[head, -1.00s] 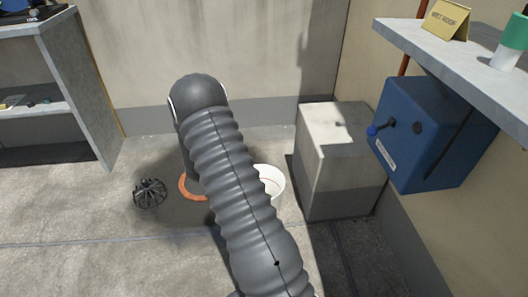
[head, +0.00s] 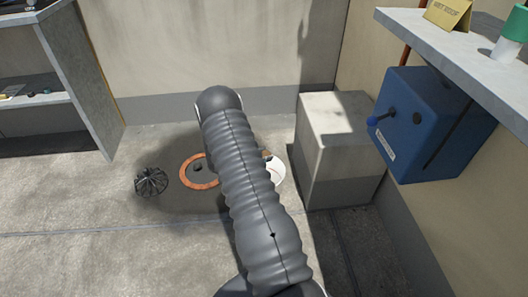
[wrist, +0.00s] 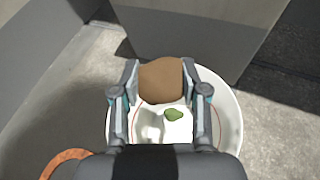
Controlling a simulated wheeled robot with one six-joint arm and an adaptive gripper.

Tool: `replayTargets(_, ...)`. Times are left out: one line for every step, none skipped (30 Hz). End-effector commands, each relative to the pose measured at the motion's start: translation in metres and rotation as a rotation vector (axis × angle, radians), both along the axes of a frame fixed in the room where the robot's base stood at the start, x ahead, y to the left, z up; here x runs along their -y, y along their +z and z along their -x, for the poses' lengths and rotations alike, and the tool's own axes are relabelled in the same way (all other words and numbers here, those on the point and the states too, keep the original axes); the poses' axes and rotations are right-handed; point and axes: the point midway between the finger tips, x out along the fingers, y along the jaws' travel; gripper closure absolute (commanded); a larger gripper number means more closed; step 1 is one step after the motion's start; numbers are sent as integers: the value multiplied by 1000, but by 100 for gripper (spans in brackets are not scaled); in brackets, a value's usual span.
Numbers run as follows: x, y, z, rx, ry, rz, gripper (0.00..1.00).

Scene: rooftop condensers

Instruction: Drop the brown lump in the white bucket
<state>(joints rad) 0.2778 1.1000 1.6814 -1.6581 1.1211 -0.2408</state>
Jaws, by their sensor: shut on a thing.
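The brown lump (wrist: 160,80) is held between the two fingers of my gripper (wrist: 162,92) in the wrist view. The white bucket (wrist: 232,125) lies beneath the gripper and lump in that view, its rim showing around both sides. A small green piece (wrist: 173,115) and a pale piece show inside the bucket. In the head view the bucket (head: 277,172) stands on the floor, partly hidden behind my arm. A small brown patch, probably the lump (head: 266,154), shows at the bucket's far rim. The height of the lump above the bucket is hard to tell.
An orange ring (head: 187,181) surrounds a floor drain left of the bucket. A black domed strainer (head: 151,181) lies further left. A grey box (head: 335,160) stands right of the bucket, below a wall-mounted blue box (head: 420,130). A shelf unit (head: 85,100) stands at left.

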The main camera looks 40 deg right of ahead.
Motion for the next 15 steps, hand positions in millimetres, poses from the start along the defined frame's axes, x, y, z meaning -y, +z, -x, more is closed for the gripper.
replayTargets(0,-7,0,-1,0,0,83)
replayTargets(0,-9,0,0,1,0,83)
replayTargets(0,-11,0,0,1,0,83)
replayTargets(0,-12,-1,0,1,0,83)
replayTargets(0,-13,-1,0,1,0,83)
replayTargets(0,-14,-1,0,1,0,83)
replayTargets(0,-14,-1,0,1,0,83)
replayTargets(0,-14,-1,0,1,0,83)
replayTargets(0,-14,-1,0,1,0,83)
replayTargets(0,-14,-1,1,1,0,83)
replayTargets(0,-14,-1,0,1,0,83)
replayTargets(0,-14,-1,0,1,0,83)
replayTargets(0,-14,0,0,1,0,83)
replayTargets(0,-14,0,0,1,0,51)
replayTargets(0,-14,0,0,1,0,41)
